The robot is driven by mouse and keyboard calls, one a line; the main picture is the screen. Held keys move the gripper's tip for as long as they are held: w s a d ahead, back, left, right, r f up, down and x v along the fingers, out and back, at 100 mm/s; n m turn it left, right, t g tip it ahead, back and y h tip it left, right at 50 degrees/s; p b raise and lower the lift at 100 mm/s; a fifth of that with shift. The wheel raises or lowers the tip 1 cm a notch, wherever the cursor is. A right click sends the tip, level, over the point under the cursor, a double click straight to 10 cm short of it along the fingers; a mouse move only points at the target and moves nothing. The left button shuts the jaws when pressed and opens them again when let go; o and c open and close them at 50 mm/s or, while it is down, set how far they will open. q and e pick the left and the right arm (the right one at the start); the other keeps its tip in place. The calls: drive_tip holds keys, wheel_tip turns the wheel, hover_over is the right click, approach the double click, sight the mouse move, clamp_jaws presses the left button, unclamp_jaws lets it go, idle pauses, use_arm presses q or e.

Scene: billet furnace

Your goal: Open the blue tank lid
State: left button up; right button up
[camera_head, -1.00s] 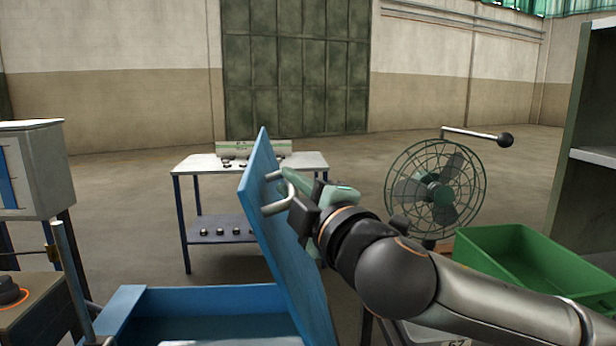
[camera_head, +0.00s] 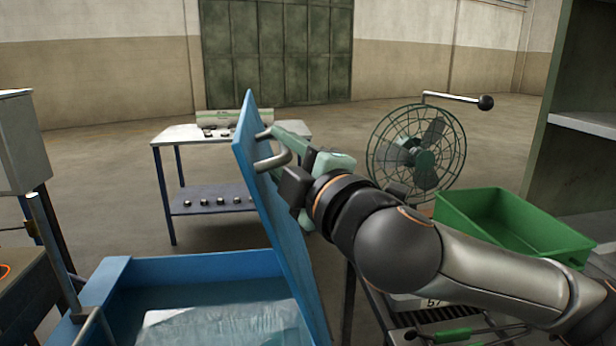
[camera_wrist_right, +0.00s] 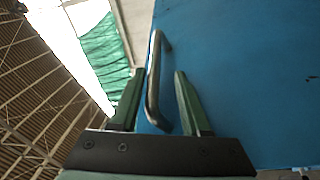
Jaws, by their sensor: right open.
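The blue tank (camera_head: 190,264) stands at the lower left of the head view, with liquid visible inside. Its blue lid (camera_head: 284,240) is raised, standing steeply on the tank's right side and tilted. A metal bar handle (camera_head: 277,160) is on the lid's right face. My right gripper (camera_head: 278,150) is at the handle, beside the upper part of the lid. In the right wrist view, the open fingers (camera_wrist_right: 155,95) stand on either side of the handle (camera_wrist_right: 154,80), with the lid (camera_wrist_right: 240,70) behind. My left gripper is not in view.
A table (camera_head: 165,135) with small parts stands behind the tank. A green fan (camera_head: 418,155) and a green bin (camera_head: 510,222) are to the right, behind my right arm. A grey cabinet (camera_head: 15,140) stands at the left edge.

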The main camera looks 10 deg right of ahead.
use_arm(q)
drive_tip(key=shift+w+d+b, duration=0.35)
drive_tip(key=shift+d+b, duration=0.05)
use_arm(e)
drive_tip(key=v, duration=1)
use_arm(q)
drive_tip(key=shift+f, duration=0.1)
